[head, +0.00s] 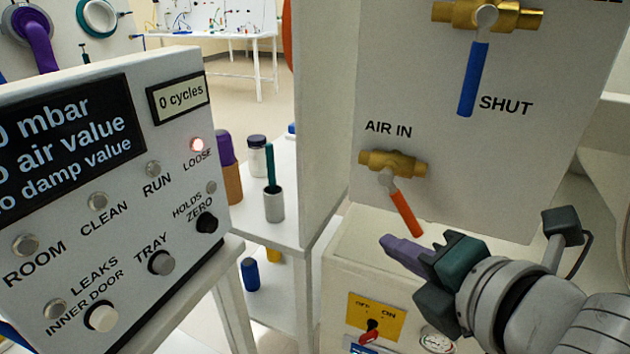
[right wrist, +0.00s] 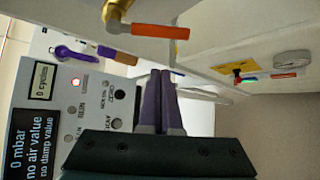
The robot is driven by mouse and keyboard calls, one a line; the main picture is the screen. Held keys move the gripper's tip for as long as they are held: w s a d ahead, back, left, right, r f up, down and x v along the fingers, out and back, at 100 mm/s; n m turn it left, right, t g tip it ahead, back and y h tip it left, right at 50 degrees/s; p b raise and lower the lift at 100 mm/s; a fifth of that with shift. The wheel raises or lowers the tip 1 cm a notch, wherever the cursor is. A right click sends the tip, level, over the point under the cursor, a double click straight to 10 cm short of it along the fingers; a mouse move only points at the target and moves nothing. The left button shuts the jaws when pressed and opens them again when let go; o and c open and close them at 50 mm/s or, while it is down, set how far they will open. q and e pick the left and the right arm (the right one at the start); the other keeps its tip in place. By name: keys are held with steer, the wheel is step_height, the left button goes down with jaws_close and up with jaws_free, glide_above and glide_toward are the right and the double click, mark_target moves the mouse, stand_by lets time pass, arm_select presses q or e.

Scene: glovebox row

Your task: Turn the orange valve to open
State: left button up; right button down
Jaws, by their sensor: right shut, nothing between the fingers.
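The orange valve handle (head: 406,214) hangs down and slightly right from its brass body (head: 393,163), under the label AIR IN on a pale panel. The handle also shows in the right wrist view (right wrist: 160,31), lying sideways across the top. My right gripper (head: 388,241) is just below the handle's lower end, its purple fingers pointing left. In the right wrist view its fingers (right wrist: 160,73) are together with nothing between them, and the handle lies beyond the tips, apart from them. My left gripper is not in view.
A blue-handled brass valve (head: 473,80), marked SHUT, is above. A yellow OFF/ON switch plate (head: 376,318) and a gauge (head: 437,340) are below my right gripper. A control box (head: 120,190) with a lit red LOOSE lamp stands left. A shelf (head: 290,215) holds bottles and a cup.

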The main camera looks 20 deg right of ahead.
mark_target(402, 205)
steer(key=w+d+p, duration=0.1)
steer(key=w+d, duration=0.2)
steer(key=shift+w+d+f, duration=0.1)
steer(key=shift+w, duration=0.05)
stand_by(0.3)
stand_by(0.3)
